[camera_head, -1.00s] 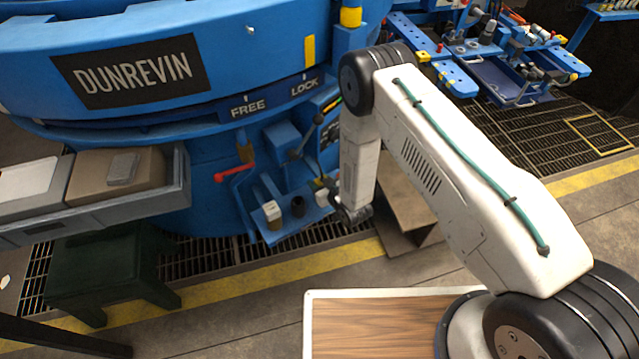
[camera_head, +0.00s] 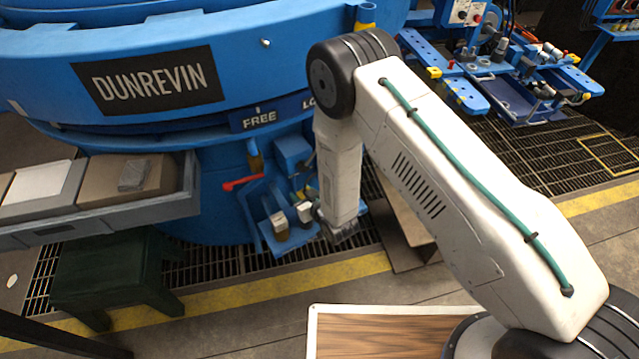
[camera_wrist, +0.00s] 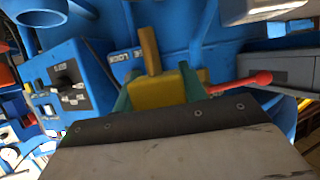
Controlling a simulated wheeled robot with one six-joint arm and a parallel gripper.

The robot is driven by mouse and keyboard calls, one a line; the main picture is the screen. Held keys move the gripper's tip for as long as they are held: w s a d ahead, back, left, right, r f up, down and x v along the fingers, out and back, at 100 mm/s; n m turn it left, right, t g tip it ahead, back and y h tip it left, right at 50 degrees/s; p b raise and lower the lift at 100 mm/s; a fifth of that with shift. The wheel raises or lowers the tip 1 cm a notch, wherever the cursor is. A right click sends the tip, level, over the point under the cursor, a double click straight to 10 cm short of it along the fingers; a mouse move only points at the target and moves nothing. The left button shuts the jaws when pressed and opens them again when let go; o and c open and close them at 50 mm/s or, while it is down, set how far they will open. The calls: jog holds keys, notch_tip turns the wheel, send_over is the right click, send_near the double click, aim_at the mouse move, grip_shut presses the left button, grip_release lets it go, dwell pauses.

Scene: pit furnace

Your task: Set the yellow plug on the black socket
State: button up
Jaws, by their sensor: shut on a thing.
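In the wrist view, my gripper (camera_wrist: 157,78) has two green fingers closed on the sides of the yellow plug (camera_wrist: 160,92). In the head view, the end of my arm (camera_head: 338,232) hangs down beside the blue shelf (camera_head: 272,240) at the foot of the blue furnace. The fingers and the plug are not clear there. Small pale cylinders (camera_head: 280,226) stand on that shelf, to the left of my wrist. I cannot surely pick out the black socket in either current view; my arm covers part of the shelf.
A red handle (camera_head: 240,184) sticks out left of the shelf and also shows right of the plug in the wrist view (camera_wrist: 242,84). A grey tray (camera_head: 185,195) and a green stool (camera_head: 110,270) stand at left.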

jog(key=shift+s+a+f, duration=0.2)
jog(key=shift+a+f, duration=0.05)
jog(key=shift+a, duration=0.1)
jog(key=shift+w+d+f+m+t+h, duration=0.1)
jog(key=shift+w+d+m+t+h, duration=0.1)
jog(key=shift+w+m+t+h, duration=0.15)
jog(key=shift+f, duration=2.75)
jog(key=shift+f, duration=0.6)
jog(key=o, duration=0.7)
jog(key=shift+s, duration=0.1)
jog(key=shift+v, duration=5.5)
